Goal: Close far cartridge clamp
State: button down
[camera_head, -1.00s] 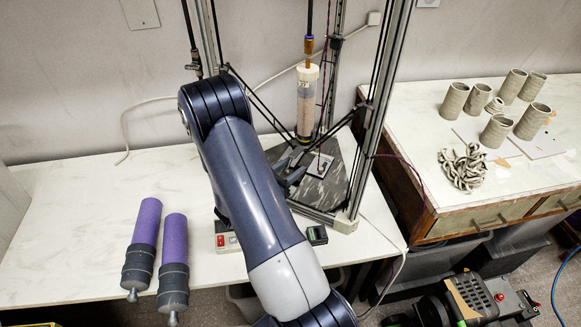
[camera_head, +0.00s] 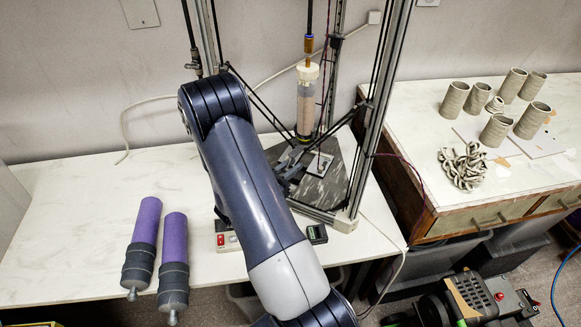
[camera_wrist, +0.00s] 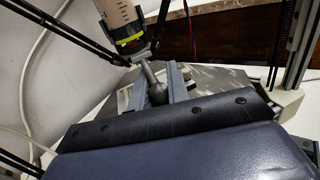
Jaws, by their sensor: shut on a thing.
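A clear cartridge with beige clay (camera_head: 306,105) stands upright in the printer frame. Its lower end, with a yellow and black collar (camera_wrist: 130,42), shows at the top of the wrist view. My gripper (camera_head: 290,160) is low beside the cartridge's foot, partly hidden behind my arm in the head view. In the wrist view my gripper's two grey fingers (camera_wrist: 163,78) are shut on a dark grey lever with a rounded end (camera_wrist: 157,93), which looks like the clamp's handle. The lever leans up toward the cartridge collar. The rest of the clamp is too small or hidden to make out.
Frame posts (camera_head: 377,110) and black rods stand close around my gripper. Two purple cartridges (camera_head: 174,240) lie on the white table (camera_head: 70,200) at left. A small black device (camera_head: 317,234) is by the frame's foot. Clay cups (camera_head: 497,130) stand on the right bench.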

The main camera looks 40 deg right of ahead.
aim_at(291, 154)
jog(key=shift+r, duration=0.1)
notch_tip(291, 154, up, 3)
jog(key=n+y+p, duration=0.1)
jog(key=y+p, duration=0.2)
jog(key=p, duration=0.2)
jog(key=shift+p, duration=0.35)
jog(key=y+p, duration=0.1)
jog(key=r+g+y+p, duration=0.1)
jog(key=shift+w+d+r+y, duration=0.15)
jog(key=shift+d+r+y, duration=0.1)
jog(key=shift+d+y, duration=0.05)
jog(key=shift+w+d+r+n, duration=0.15)
jog(key=shift+w+d+r, duration=0.15)
jog(key=shift+d+r, duration=0.3)
jog(key=shift+w+d+r+n, duration=0.15)
jog(key=shift+w+d+r, duration=0.1)
jog(key=shift+d+r, duration=0.35)
jog(key=shift+a+r, duration=0.1)
jog(key=shift+a, duration=0.05)
